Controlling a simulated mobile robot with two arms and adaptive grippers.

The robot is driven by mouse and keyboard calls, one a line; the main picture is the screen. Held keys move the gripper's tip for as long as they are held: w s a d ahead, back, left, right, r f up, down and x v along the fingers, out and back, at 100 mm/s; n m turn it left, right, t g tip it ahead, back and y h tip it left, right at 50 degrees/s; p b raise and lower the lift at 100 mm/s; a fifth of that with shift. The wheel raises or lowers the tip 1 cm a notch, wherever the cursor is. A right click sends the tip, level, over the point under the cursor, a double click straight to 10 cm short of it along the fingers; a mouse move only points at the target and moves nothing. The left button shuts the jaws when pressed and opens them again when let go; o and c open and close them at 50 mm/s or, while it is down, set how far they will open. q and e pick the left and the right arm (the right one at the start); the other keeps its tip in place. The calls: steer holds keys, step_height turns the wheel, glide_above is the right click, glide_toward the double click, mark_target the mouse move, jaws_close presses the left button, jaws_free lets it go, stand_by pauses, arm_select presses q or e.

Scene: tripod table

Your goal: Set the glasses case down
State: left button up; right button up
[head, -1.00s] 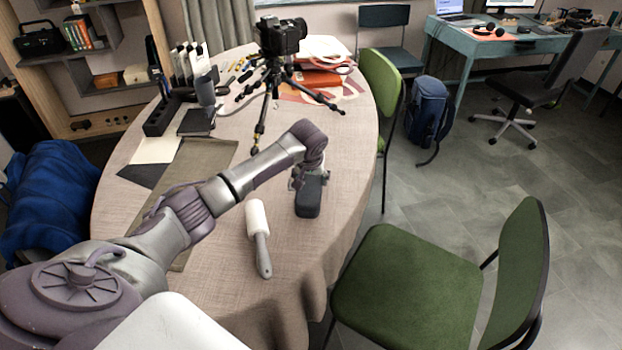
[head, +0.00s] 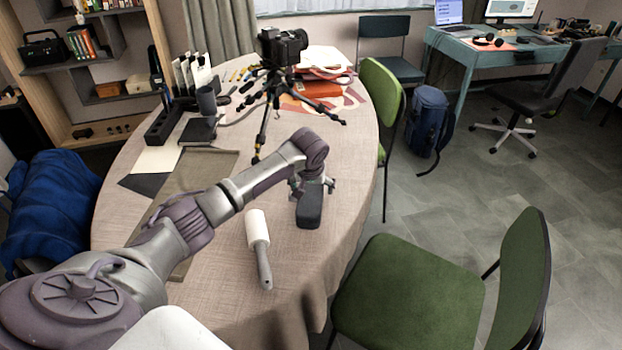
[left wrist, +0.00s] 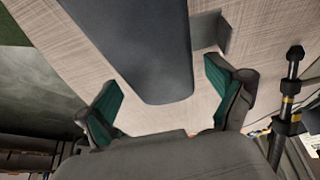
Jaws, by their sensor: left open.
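The dark grey glasses case (head: 309,206) rests on the cloth-covered round table (head: 205,290), near its right side. In the left wrist view the case (left wrist: 140,45) lies ahead of the fingertips, its rounded end pointing back toward the palm. My left gripper (head: 311,184) is right behind the case in the head view. In the left wrist view its green-padded fingers (left wrist: 165,105) are spread wide, with the case's end between them and a gap on each side. My right gripper is not in view.
A white-headed lint roller (head: 258,240) lies left of the case. A camera on a black tripod (head: 265,115) stands behind, one leg reaching right. Green chairs (head: 405,290) stand close to the table's right edge. Bare cloth lies in front of the case.

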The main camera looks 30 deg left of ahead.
arm_select(q)
steer(key=v, duration=1.1)
steer(key=shift+p, duration=0.3)
